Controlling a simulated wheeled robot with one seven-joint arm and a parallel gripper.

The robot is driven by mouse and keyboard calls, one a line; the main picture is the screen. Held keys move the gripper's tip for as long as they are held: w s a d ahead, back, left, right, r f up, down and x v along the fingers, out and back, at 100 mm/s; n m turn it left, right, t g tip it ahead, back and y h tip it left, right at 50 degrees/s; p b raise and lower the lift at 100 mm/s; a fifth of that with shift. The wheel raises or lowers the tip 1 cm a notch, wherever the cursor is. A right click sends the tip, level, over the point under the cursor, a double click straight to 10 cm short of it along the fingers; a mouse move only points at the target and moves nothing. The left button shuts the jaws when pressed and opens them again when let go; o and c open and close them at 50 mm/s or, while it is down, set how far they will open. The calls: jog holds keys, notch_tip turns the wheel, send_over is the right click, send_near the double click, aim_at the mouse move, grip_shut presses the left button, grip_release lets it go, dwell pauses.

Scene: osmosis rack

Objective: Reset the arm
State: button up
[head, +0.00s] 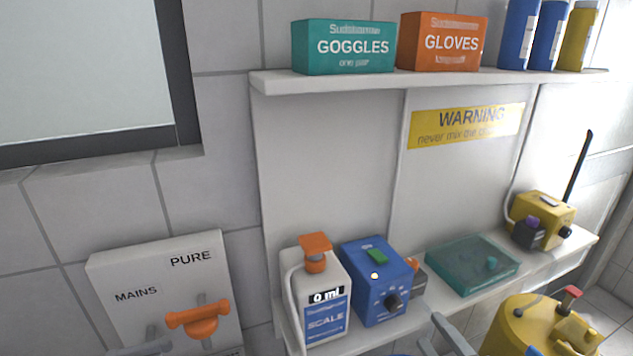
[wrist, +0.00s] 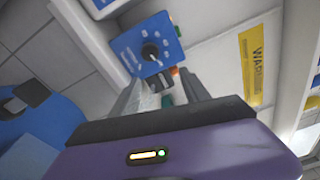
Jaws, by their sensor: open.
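My gripper (wrist: 163,88) is open in the wrist view, with its two grey fingers apart and nothing seen held between them. Past the fingers is the blue box with a black dial (wrist: 150,48), apparently on the lower shelf. In the head view, grey parts at the bottom edge (head: 447,338) look like part of my gripper, in front of the lower shelf; the rest of the arm is out of frame. The blue box (head: 378,282) has a green button on top and stands between a white SCALE bottle (head: 318,302) and a teal lidded tray (head: 470,265).
A yellow tank (head: 520,330) stands at the lower right. A yellow pump (head: 543,212) sits at the shelf's right end. The MAINS/PURE panel (head: 140,270) with an orange valve handle (head: 198,320) is at the left. Goggles (head: 345,47) and gloves (head: 442,42) boxes stand on the upper shelf.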

jog(key=s+d+f+n+h, duration=0.25)
jog(key=s+n+h, duration=0.45)
jog(key=s, duration=0.6)
jog(key=s+a+n+g+y, duration=0.1)
jog(key=s+a+n, duration=0.1)
jog(key=s, duration=0.5)
jog(key=s+a+n+g+y+b, duration=0.1)
jog(key=s+a+n, duration=0.1)
jog(key=s+n, duration=0.3)
jog(key=s+a+n+y, duration=0.1)
jog(key=s+a+n, duration=0.2)
jog(key=s, duration=0.8)
jog(key=shift+s+r+n+g+b, duration=0.3)
jog(key=shift+r+n+g, duration=0.1)
jog(key=shift+n, duration=0.2)
jog(key=shift+c, duration=0.2)
